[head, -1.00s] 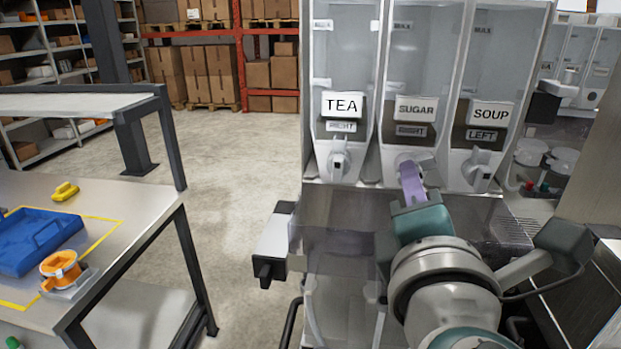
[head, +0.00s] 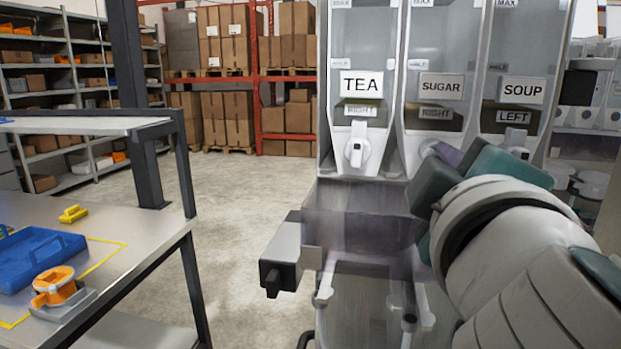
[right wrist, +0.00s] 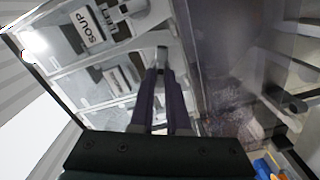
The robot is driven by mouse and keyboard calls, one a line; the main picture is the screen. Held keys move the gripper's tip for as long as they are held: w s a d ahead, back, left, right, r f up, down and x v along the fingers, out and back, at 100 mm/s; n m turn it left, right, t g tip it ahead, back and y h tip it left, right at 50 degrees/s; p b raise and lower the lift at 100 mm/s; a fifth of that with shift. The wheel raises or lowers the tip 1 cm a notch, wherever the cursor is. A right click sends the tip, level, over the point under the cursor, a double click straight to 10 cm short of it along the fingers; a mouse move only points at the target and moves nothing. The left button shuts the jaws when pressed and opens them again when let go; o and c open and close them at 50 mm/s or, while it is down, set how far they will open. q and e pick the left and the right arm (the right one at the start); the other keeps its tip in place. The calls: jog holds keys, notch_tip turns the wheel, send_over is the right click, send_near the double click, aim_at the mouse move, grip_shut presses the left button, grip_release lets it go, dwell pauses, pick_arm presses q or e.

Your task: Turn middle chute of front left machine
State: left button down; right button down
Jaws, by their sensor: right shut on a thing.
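The front machine has three clear bins labelled TEA (head: 361,84), SUGAR (head: 440,86) and SOUP (head: 522,90). The middle one, SUGAR, has a small plate reading RIGHT (head: 436,113) below its name. My right gripper (head: 443,154) is at the middle chute, tilted, and its wrist hides most of that chute in the head view. In the right wrist view its purple fingers (right wrist: 162,85) are closed on the middle chute (right wrist: 162,53), a pale spout at their tips. The tea chute (head: 356,146) points down. My left gripper is not in view.
A clear tray-like part (head: 365,215) juts out below the chutes. A steel table (head: 140,275) at the left holds a blue tray (head: 40,258), an orange item (head: 56,287) and a yellow item (head: 73,214). Open floor lies between table and machine.

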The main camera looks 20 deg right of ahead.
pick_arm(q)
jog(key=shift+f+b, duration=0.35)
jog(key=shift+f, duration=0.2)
pick_arm(e)
jog(key=shift+m, duration=0.6)
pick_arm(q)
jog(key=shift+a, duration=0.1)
pick_arm(e)
jog(key=c, duration=0.9)
grip_release()
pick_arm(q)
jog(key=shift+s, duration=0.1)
